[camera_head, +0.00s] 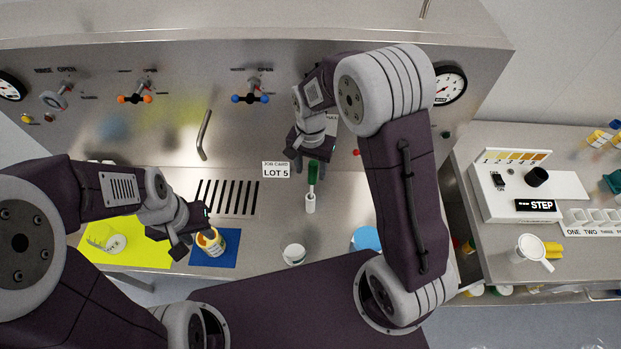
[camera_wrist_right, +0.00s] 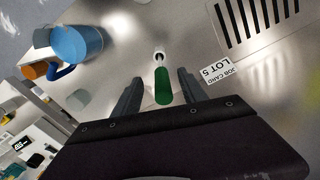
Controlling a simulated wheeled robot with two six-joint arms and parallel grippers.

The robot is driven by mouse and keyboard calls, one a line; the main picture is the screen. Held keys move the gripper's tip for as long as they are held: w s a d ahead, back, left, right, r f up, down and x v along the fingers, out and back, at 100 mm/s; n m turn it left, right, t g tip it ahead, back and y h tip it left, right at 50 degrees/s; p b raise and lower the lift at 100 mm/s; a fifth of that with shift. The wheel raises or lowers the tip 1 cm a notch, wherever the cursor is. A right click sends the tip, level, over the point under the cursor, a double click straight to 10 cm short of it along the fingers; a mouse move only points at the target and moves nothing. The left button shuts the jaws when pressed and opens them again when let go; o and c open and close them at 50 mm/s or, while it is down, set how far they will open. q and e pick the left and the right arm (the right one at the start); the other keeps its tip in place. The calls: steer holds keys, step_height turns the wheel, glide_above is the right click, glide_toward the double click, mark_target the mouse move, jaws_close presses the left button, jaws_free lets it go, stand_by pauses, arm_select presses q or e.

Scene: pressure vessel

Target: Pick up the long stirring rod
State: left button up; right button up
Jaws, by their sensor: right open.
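The stirring rod shows a green handle (camera_head: 313,172) above a white lower part (camera_head: 310,203) on the steel worktop; I cannot tell whether that white part is a holder. In the right wrist view the green handle (camera_wrist_right: 163,88) lies between the two spread fingers. My right gripper (camera_head: 309,163) is open, just above and around the handle's top, not closed on it. It also shows in the right wrist view (camera_wrist_right: 159,86). My left gripper (camera_head: 190,232) has its fingers apart, beside a jar with an orange top (camera_head: 212,243).
The jar stands on a blue mat (camera_head: 226,258), next to a yellow mat (camera_head: 150,258). A white cup (camera_head: 294,255) and a blue vessel (camera_head: 367,239) stand near the front. A "LOT 5" job card (camera_head: 275,169) and a slotted vent (camera_head: 226,197) are left of the rod.

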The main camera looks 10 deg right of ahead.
mark_target(311, 184)
step_height(311, 184, down, 5)
steer(key=shift+f+p, duration=0.15)
steer(key=shift+p, duration=0.95)
steer(key=shift+s, duration=0.15)
jaws_close()
